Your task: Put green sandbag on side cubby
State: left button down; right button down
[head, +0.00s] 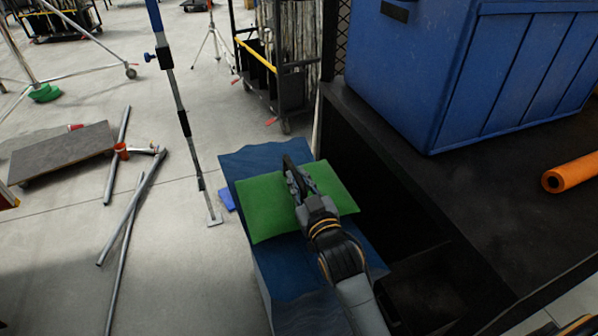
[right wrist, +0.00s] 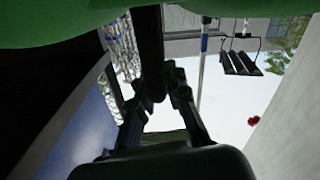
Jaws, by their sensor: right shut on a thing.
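The green sandbag (head: 262,208) is a flat, pillow-like bag over the top of a blue block-shaped thing (head: 265,160). My right gripper (head: 294,176) reaches across the bag from below and is shut on it. In the right wrist view the sandbag (right wrist: 45,20) fills the top edge, close to the gripper's fingers (right wrist: 152,95). I cannot tell whether the bag still touches the blue thing. A dark side cubby (head: 365,185) opens under the black bed, just right of the bag; its inside is in deep shadow.
A big blue bin (head: 455,75) and an orange roll (head: 572,174) lie on the black bed (head: 480,200). A pole on a stand (head: 183,120) is left of the bag. Loose metal pipes (head: 130,215) and a grey board (head: 62,152) lie on the floor at left.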

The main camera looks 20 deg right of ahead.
jog(key=c, duration=1.7)
grip_release()
jog(key=o, duration=0.4)
jog(key=shift+s+a+r, duration=0.1)
jog(key=shift+s, duration=0.05)
jog(key=shift+c, duration=0.2)
